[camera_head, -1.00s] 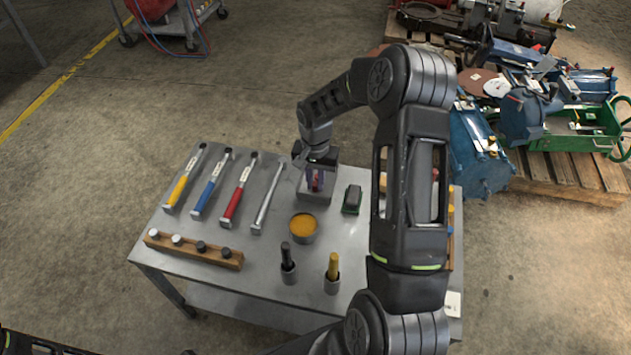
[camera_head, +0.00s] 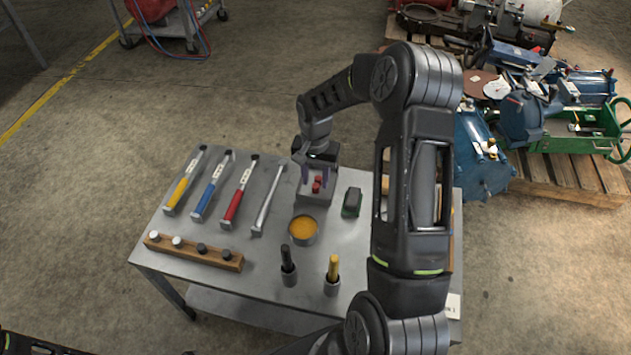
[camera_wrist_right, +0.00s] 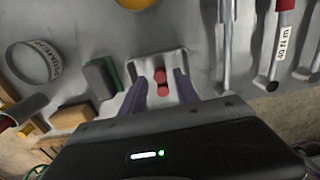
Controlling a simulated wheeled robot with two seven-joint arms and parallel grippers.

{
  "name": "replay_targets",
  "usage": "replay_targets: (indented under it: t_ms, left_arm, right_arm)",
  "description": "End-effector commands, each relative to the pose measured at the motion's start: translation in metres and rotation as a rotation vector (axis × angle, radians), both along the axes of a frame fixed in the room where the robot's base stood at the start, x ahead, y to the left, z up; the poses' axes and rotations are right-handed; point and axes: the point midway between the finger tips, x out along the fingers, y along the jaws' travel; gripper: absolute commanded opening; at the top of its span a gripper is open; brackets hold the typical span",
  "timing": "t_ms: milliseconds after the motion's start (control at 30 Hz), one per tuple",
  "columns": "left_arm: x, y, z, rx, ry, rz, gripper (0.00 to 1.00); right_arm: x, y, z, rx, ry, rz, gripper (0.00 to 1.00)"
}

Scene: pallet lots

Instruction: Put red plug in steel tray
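The red plug (camera_head: 317,184) is a small red piece with two rounded ends, and it also shows in the right wrist view (camera_wrist_right: 162,90). It lies in the steel tray (camera_head: 313,200), a small grey square tray at the back middle of the table; the tray also shows in the wrist view (camera_wrist_right: 174,61). My right gripper (camera_head: 318,176) is over the tray with its fingers spread on either side of the plug. In the wrist view, gaps show between the plug and both fingers (camera_wrist_right: 160,88). My left gripper is not in view.
Several long-handled tools, one with a red handle (camera_head: 233,205), lie left of the tray. A dish of orange material (camera_head: 303,229), a dark green-edged block (camera_head: 352,202) and a wooden rack (camera_head: 195,250) are nearby. Two cups with upright handles stand in front. My right arm covers the table's right side.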

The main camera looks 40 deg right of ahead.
Motion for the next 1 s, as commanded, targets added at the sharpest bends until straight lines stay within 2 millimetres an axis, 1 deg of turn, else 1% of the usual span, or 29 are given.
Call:
replay_targets:
  t_ms: [33,300,433,500,600,1000]
  left_arm:
    - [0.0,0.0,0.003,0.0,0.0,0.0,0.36]
    - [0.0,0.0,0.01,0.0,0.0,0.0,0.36]
    - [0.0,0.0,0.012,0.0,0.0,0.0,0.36]
    - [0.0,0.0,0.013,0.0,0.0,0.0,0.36]
    - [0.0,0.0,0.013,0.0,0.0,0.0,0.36]
    - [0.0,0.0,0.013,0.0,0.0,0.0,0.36]
  right_arm:
    - [0.001,-0.001,0.011,-0.002,-0.004,0.0,0.37]
    - [0.001,0.0,0.067,-0.001,-0.003,0.0,0.37]
    - [0.0,0.0,0.086,-0.002,-0.001,0.001,0.37]
    - [0.0,0.0,0.092,-0.001,-0.002,0.001,0.37]
    - [0.0,0.0,0.096,-0.001,-0.001,0.001,0.37]
    - [0.0,0.0,0.097,0.0,0.0,0.001,0.37]
